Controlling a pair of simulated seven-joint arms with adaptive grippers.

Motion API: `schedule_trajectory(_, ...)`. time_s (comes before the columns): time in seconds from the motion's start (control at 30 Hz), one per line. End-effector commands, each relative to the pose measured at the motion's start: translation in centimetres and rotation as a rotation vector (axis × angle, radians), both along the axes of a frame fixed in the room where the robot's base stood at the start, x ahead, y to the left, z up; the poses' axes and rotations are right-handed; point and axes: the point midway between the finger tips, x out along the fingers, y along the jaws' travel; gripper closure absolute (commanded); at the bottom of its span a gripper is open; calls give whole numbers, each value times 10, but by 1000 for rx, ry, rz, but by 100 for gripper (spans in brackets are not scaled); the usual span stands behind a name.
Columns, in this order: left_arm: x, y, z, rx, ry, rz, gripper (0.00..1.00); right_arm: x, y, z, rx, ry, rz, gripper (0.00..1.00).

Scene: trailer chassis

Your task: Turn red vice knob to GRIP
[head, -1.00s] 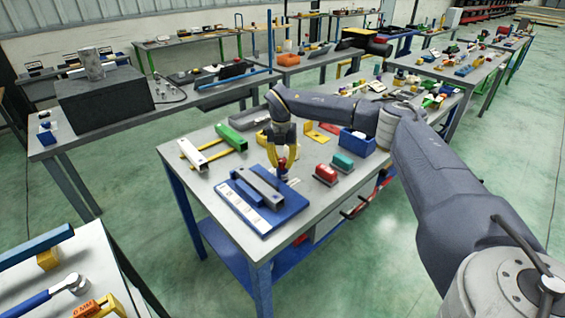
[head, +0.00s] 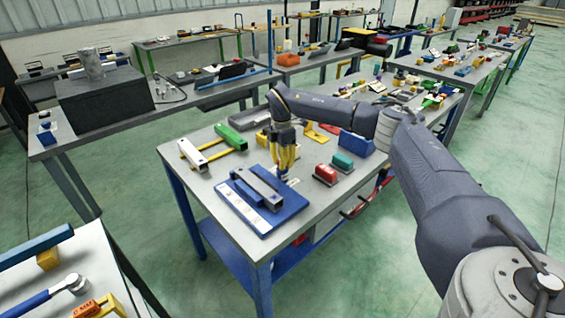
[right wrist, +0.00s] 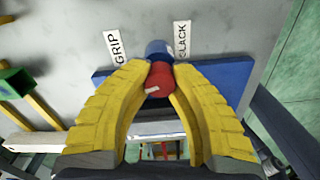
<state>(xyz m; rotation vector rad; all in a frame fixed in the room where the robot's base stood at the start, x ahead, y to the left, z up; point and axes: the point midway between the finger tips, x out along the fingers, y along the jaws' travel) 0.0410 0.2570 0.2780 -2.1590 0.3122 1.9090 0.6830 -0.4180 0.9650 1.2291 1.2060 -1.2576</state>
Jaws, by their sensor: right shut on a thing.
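The red vice knob (right wrist: 159,80) sits between the two yellow fingers of my right gripper (head: 284,160) in the right wrist view, and the fingers are shut on it. A small pale mark shows on the knob's near left side. A blue cylinder (right wrist: 158,49) is just beyond the knob. The GRIP label (right wrist: 115,47) is left of it, and the other label (right wrist: 182,40), reading like SLACK, is right. The vice has a blue base (head: 262,218) and a grey bar (head: 256,187). In the head view the fingers hide the knob. My left gripper is not in view.
The table's front edge is close to the vice base.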

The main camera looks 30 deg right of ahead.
Motion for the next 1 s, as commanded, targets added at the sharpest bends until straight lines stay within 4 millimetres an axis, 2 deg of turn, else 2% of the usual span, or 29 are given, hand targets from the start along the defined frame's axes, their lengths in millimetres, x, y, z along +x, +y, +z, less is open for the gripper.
schedule_trajectory(0.4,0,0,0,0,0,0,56,-1,3,-2,3,8,-163,100)
schedule_trajectory(0.97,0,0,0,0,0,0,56,-1,4,-2,3,6,-183,100)
schedule_trajectory(1.0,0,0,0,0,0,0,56,-1,4,-2,3,6,-183,74)
